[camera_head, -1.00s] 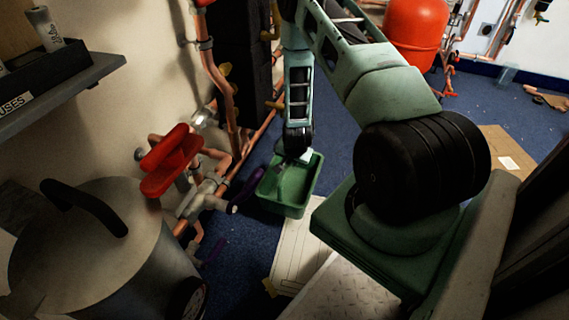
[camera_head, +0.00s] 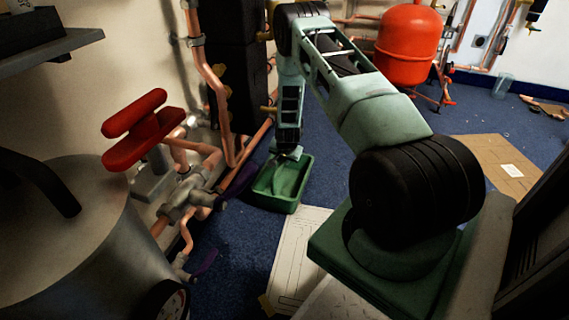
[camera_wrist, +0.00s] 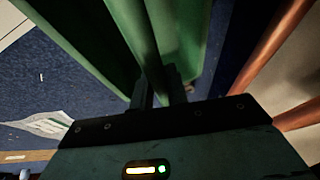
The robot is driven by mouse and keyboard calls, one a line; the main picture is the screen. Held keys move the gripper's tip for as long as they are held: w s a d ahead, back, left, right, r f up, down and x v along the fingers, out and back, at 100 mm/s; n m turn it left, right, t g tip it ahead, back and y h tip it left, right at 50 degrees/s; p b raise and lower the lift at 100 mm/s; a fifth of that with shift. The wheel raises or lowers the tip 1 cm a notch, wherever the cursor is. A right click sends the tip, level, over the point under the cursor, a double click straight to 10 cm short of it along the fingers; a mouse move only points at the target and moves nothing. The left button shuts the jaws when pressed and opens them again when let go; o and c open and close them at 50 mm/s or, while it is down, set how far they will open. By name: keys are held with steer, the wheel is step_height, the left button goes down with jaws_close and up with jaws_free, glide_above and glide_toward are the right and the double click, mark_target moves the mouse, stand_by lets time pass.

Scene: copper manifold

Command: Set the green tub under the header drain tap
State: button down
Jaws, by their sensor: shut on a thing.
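The green tub (camera_head: 288,188) is an open rectangular tray beside the copper pipework, low down at the floor; I cannot tell whether it touches the floor. My gripper (camera_head: 289,152) is shut on the tub's far wall. In the wrist view my gripper (camera_wrist: 161,86) has one finger on each side of the tub wall (camera_wrist: 138,35). A purple lever (camera_head: 238,183) on the manifold reaches close to the tub's left side. A brass tap (camera_head: 268,109) sits on the pipes above and behind it. I cannot tell which fitting is the header drain tap.
Copper pipes (camera_head: 212,85) and a red double handle (camera_head: 140,130) stand left of the tub. A steel vessel (camera_head: 100,235) fills the lower left. A red tank (camera_head: 405,45) stands at the back. Blue floor (camera_head: 330,150) is clear right of the tub; a pale sheet (camera_head: 298,255) lies in front.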

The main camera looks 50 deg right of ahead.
steer(key=shift+w+d, duration=0.1)
steer(key=shift+f, duration=0.1)
steer(key=c, duration=1.8)
jaws_free()
steer(key=shift+f, duration=0.15)
steer(key=o, duration=0.4)
steer(key=p+v, duration=0.4)
steer(key=v, duration=0.4)
steer(key=shift+w+d, duration=0.1)
